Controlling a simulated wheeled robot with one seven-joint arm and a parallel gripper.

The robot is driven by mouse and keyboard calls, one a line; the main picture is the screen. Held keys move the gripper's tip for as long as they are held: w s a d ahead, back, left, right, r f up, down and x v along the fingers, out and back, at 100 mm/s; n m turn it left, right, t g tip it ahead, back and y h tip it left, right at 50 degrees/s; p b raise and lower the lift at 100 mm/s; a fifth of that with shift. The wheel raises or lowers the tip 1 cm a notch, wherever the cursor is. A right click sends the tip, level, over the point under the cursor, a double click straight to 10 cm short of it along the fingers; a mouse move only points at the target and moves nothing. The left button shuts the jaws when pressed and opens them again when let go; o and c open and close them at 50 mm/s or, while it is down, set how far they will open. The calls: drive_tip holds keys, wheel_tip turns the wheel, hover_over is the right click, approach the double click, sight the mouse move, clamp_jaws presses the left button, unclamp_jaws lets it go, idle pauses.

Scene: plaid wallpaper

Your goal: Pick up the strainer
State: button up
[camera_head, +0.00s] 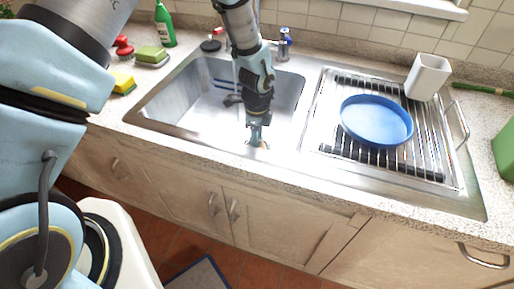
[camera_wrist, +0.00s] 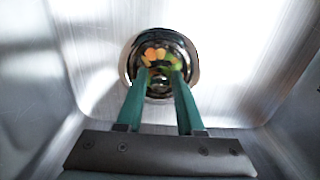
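The strainer (camera_wrist: 160,62) is a round, shiny metal cup with orange and green bits inside, seen from above in the wrist view. Bare steel surrounds it. My gripper (camera_wrist: 160,73) points down at it, with two teal fingers apart and their tips over the strainer's middle. I cannot tell whether the tips touch it. In the head view my gripper (camera_head: 257,140) is at the front side of the sink basin, and the strainer is mostly hidden or too small to make out.
The steel sink (camera_head: 180,100) has walls close around my gripper. A drying rack (camera_head: 335,150) to the right holds a blue plate (camera_head: 377,120) and a white cup (camera_head: 428,76). A green bottle (camera_head: 164,25), sponges (camera_head: 123,82) and a faucet (camera_head: 284,45) stand around the sink.

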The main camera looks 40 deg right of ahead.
clamp_jaws()
drive_tip(key=shift+r, duration=0.1)
idle(0.3)
